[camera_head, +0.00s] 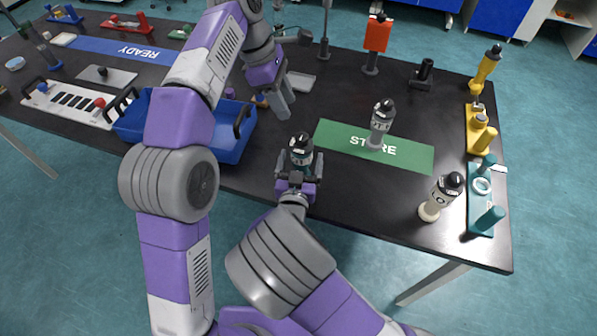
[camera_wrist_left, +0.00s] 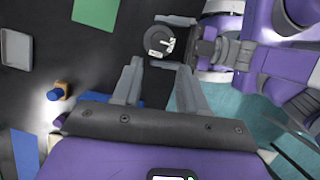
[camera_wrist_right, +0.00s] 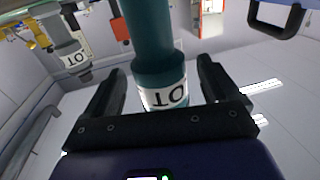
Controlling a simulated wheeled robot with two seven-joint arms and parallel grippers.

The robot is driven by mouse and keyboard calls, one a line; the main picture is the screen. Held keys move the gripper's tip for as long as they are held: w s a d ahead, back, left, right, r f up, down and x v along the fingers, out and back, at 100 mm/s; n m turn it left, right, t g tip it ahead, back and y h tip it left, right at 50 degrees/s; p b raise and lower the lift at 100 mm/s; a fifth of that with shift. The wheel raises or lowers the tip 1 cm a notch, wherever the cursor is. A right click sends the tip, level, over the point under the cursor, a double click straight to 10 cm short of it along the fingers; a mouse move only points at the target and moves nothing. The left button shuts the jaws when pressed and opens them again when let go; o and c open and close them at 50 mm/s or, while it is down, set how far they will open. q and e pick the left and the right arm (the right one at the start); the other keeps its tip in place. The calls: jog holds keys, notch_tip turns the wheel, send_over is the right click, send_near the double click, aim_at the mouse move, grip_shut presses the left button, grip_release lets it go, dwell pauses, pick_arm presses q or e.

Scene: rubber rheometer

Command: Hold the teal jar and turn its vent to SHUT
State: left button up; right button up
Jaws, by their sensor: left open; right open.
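The teal jar (camera_head: 301,156) stands upright near the table's front edge, with a black knob-like vent (camera_head: 302,139) on top. My right gripper (camera_head: 299,172) is open, with its fingers on either side of the jar. The right wrist view shows the teal body (camera_wrist_right: 158,68) and a white lettered label between the spread fingers (camera_wrist_right: 158,88). My left gripper (camera_head: 280,108) is open and empty, above and behind the jar. In the left wrist view the vent's round top (camera_wrist_left: 157,38) lies just beyond the left fingertips (camera_wrist_left: 158,70), with white marks too small to read.
A teal fixture (camera_head: 482,213) and yellow fixture (camera_head: 478,140) line the right edge. A blue bin (camera_head: 228,150) is left of the teal jar.

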jog(key=shift+w+d, duration=0.15)
jog(key=shift+w, duration=0.9)
jog(key=shift+c, duration=0.2)
